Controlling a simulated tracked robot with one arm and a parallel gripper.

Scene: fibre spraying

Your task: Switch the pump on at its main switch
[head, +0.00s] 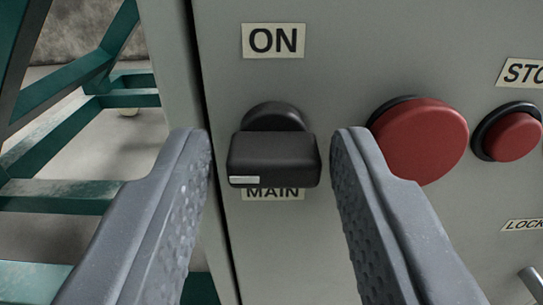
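The main switch (273,160) is a black rotary knob with a wide block handle on a round base, set on the grey panel (340,70). Its handle lies crosswise, with a small white mark at its left end. An "ON" label (273,41) is above it and a "MAIN" label (272,193), partly covered by the handle, is below it. My gripper (268,165) is open, with one grey finger on each side of the handle. A gap shows between the handle and the right finger, and a smaller one at the left finger.
A large red mushroom button (420,141) is just right of my right finger. A smaller red button (512,137) under a "STO..." label (523,73) is farther right. A "LOCK" label (524,226) and a metal part (531,284) are at lower right. A green frame (60,195) stands left of the cabinet.

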